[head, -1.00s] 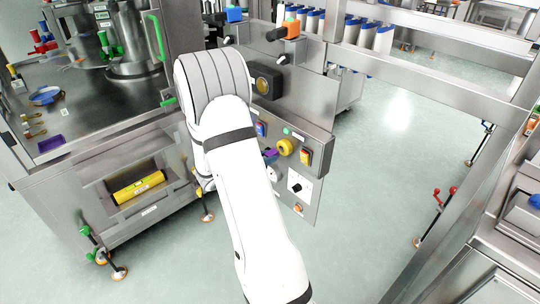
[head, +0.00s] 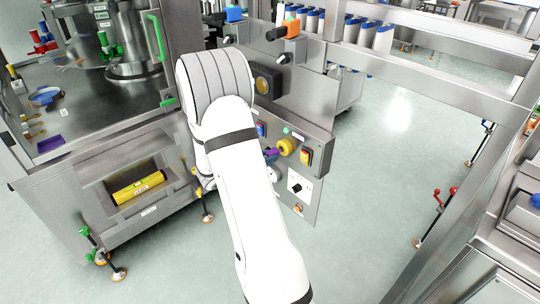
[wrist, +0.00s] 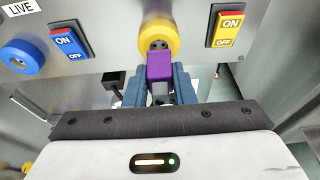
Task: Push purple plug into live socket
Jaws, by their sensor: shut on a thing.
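The purple plug (wrist: 159,66) is held between the blue-grey fingers of my gripper (wrist: 158,84) in the wrist view. Its front end overlaps the lower part of the yellow socket (wrist: 160,36), whose dark holes still show; I cannot tell whether they touch. A blue socket (wrist: 22,56) is at the left, below a white LIVE label (wrist: 21,8). In the head view the plug (head: 271,154) shows just left of the yellow socket (head: 287,146). My arm hides the gripper and the blue socket there.
A blue ON/OFF switch (wrist: 70,42) sits between the sockets, and a yellow ON/OFF switch (wrist: 229,26) is right of the yellow socket. A black knob (head: 296,188) is lower on the panel. Open floor (head: 370,190) lies to the right.

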